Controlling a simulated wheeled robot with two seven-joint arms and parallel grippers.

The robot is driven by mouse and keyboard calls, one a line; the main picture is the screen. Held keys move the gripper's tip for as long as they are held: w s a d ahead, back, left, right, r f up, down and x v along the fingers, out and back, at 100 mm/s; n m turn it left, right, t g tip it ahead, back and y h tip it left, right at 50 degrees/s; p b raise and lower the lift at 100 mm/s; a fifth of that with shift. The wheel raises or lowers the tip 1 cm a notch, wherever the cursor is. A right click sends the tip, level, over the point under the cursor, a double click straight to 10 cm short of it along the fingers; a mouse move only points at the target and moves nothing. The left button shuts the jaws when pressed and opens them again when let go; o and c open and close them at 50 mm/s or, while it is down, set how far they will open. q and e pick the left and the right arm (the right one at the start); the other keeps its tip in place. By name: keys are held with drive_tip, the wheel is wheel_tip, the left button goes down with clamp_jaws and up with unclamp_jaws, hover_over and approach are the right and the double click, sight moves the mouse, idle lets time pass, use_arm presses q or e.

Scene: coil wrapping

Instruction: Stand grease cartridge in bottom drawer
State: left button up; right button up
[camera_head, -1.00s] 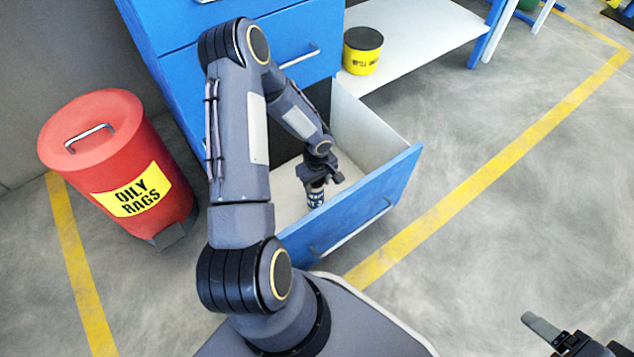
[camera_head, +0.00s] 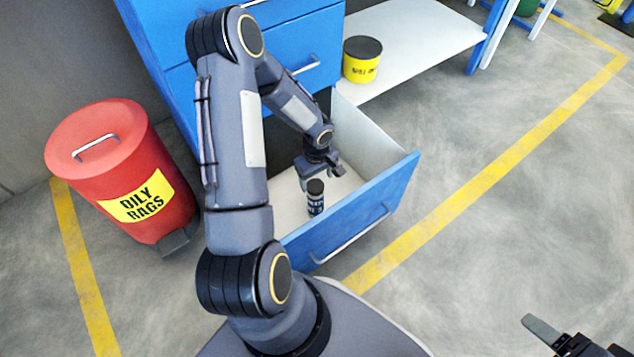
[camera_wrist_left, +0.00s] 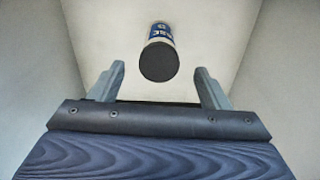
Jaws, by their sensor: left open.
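The grease cartridge (camera_head: 315,198) stands upright on the floor of the open bottom drawer (camera_head: 352,214). In the left wrist view the cartridge (camera_wrist_left: 160,55) shows beyond the two spread fingers of the gripper (camera_wrist_left: 160,80), with clear space on both sides. My right gripper (camera_head: 560,340) shows only in part at the lower right corner; one finger is clear and its opening cannot be judged.
A red oily rags bin (camera_head: 122,172) stands on the floor left of the blue cabinet (camera_head: 178,50). A yellow tub with a black lid (camera_head: 361,62) sits on the white shelf (camera_head: 425,40) right of the cabinet.

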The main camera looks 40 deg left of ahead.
use_arm(q)
drive_tip(key=s+d+r+m+t+p, duration=0.1)
drive_tip(key=s+d+r+m, duration=0.1)
drive_tip(key=r, duration=0.9)
drive_tip(key=s+d+r+m+t, duration=0.1)
drive_tip(key=s+r+m, duration=0.2)
drive_tip(key=r, duration=0.9)
drive_tip(key=s+d+r+m+t+h, duration=0.3)
drive_tip(key=s+d+r+m, duration=0.4)
drive_tip(key=s, duration=0.5)
drive_tip(key=d+r, duration=0.2)
drive_tip(key=d, duration=0.1)
drive_tip(key=shift+s+d+m+t+h, duration=0.3)
drive_tip(key=shift+d+m, duration=0.05)
drive_tip(key=shift+m, duration=0.05)
